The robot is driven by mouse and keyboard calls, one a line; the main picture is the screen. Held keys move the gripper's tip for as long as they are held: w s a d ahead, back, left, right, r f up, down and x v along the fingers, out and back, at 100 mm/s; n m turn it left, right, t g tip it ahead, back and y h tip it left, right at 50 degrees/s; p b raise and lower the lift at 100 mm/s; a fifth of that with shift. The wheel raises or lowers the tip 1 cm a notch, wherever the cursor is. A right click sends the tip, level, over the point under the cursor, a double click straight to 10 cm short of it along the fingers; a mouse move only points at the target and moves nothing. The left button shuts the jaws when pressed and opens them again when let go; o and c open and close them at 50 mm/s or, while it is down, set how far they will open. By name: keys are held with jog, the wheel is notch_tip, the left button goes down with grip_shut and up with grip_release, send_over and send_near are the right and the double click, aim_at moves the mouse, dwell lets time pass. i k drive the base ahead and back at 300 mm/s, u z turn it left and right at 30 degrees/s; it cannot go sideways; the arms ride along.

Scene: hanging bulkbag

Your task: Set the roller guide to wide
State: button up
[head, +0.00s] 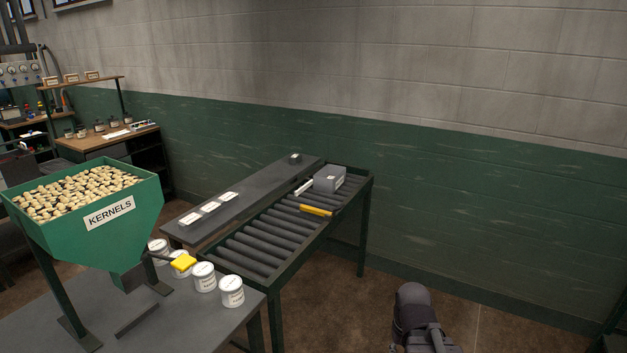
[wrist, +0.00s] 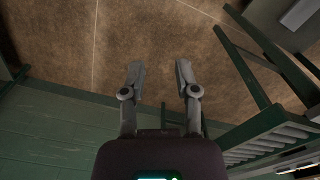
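The roller conveyor (head: 262,243) stands in the middle of the head view, with dark rollers in a green frame. A yellow bar (head: 315,210) lies across its rollers toward the far end; it looks like part of the guide, but I cannot tell for sure. A short white bar (head: 304,188) is just behind it. A dark shelf (head: 250,192) with white labels, too small to read, runs along the conveyor's far side. My gripper (wrist: 159,75) is open and empty in the wrist view, over brown floor. In the head view, my arm is right of the conveyor, apart from it.
A grey box (head: 329,179) sits at the conveyor's far end. A green hopper marked KERNELS (head: 90,205), with a yellow handle (head: 183,262), stands at left. Several white tubs (head: 231,291) line the grey table (head: 190,320). The floor (head: 340,310) right of the conveyor is clear.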

aim_at(307, 185)
jog(key=u, duration=0.05)
jog(key=i, duration=3.2)
jog(key=u, duration=0.25)
